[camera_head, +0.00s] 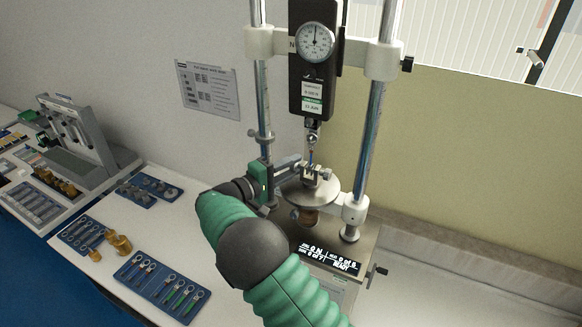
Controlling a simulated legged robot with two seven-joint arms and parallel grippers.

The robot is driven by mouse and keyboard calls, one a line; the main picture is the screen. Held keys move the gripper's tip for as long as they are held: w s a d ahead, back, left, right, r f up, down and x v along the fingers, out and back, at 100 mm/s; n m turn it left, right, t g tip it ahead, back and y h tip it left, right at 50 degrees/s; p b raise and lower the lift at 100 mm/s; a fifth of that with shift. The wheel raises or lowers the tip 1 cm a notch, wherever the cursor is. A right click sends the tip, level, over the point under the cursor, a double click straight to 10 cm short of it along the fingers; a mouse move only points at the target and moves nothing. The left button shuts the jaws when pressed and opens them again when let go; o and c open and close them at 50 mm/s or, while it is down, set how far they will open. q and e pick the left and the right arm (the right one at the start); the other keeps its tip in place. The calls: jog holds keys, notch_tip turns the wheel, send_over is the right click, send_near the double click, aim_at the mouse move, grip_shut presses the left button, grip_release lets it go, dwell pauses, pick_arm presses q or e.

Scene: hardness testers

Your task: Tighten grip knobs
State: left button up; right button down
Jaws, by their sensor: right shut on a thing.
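The tester (312,90) stands on the table with a round dial gauge (315,42) on its dark force gauge body. Below the hook, a small metal grip (314,174) sits on the round metal plate (318,193). My right gripper (297,164) reaches in from the left of the plate. Its fingers are shut on a small part at the left side of the grip, apparently a grip knob, which they largely hide. My green and black right arm covers the front left of the tester's base. My left gripper is not in view.
Blue trays (137,263) of small tools and specimens lie on the white table at left, with brass parts (122,243) beside them. Another device (75,135) stands farther left. Two upright columns (369,140) flank the grip.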

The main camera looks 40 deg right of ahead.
jog(key=shift+w+a+f, duration=0.1)
jog(key=shift+a+f, duration=0.1)
jog(key=shift+a, duration=0.05)
